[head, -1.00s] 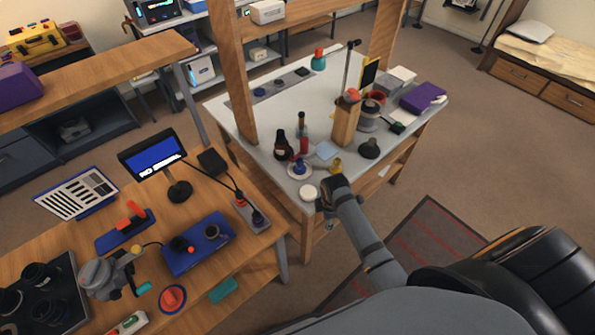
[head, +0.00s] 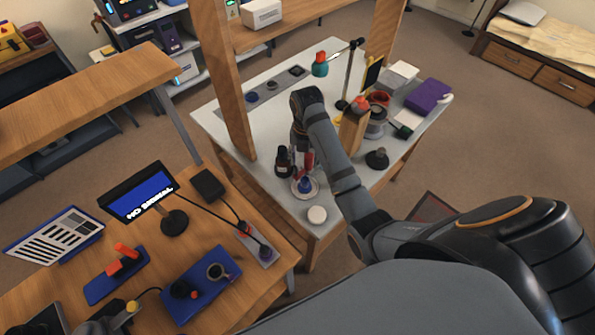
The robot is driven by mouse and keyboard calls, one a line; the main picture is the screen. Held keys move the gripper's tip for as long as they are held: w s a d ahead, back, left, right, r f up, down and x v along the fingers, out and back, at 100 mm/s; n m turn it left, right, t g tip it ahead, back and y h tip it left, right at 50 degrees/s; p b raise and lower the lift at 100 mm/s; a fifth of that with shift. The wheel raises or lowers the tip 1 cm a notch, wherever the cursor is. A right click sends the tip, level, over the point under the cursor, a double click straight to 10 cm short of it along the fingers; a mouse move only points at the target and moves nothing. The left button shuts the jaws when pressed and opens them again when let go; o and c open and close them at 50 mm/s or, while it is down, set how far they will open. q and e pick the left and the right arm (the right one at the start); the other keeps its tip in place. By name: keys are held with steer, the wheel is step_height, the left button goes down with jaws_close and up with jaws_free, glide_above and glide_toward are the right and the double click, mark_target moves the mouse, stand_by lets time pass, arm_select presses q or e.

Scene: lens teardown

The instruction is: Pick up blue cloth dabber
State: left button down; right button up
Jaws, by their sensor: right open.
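The blue cloth dabber (head: 305,184) appears as a small blue knob on a round white dish (head: 314,193) near the front corner of the white-topped table. My right arm reaches in from the lower right over the table. Its gripper (head: 300,148) points down beyond the dish, close to the dark bottle (head: 283,163) and a red item (head: 308,163). The gripper is open and apart from the dabber. Its fingertips are small and partly hidden by my wrist.
A white round lid (head: 317,215) lies at the table's front corner. A wooden block (head: 353,132), a black-based item (head: 377,159) and a purple box (head: 427,96) stand to the right. A wooden post (head: 228,80) rises at the left.

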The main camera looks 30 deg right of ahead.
glide_above(305, 179)
steer(key=f, duration=0.2)
steer(key=f+p, duration=0.1)
steer(key=f, duration=0.1)
steer(key=shift+s+a+f, duration=0.15)
steer(key=shift+a+f, duration=0.05)
steer(key=shift+f, duration=0.2)
steer(key=shift+d+f+p, duration=0.1)
steer(key=shift+f+p, duration=0.25)
steer(key=shift+f, duration=0.35)
step_height(305, 179, down, 4)
steer(key=shift+d+r, duration=0.15)
steer(key=shift+r, duration=0.1)
steer(key=shift+f, duration=0.15)
steer(key=shift+c, duration=0.3)
arm_select(q)
steer(key=shift+s+r, duration=1)
arm_select(e)
steer(key=c, duration=1)
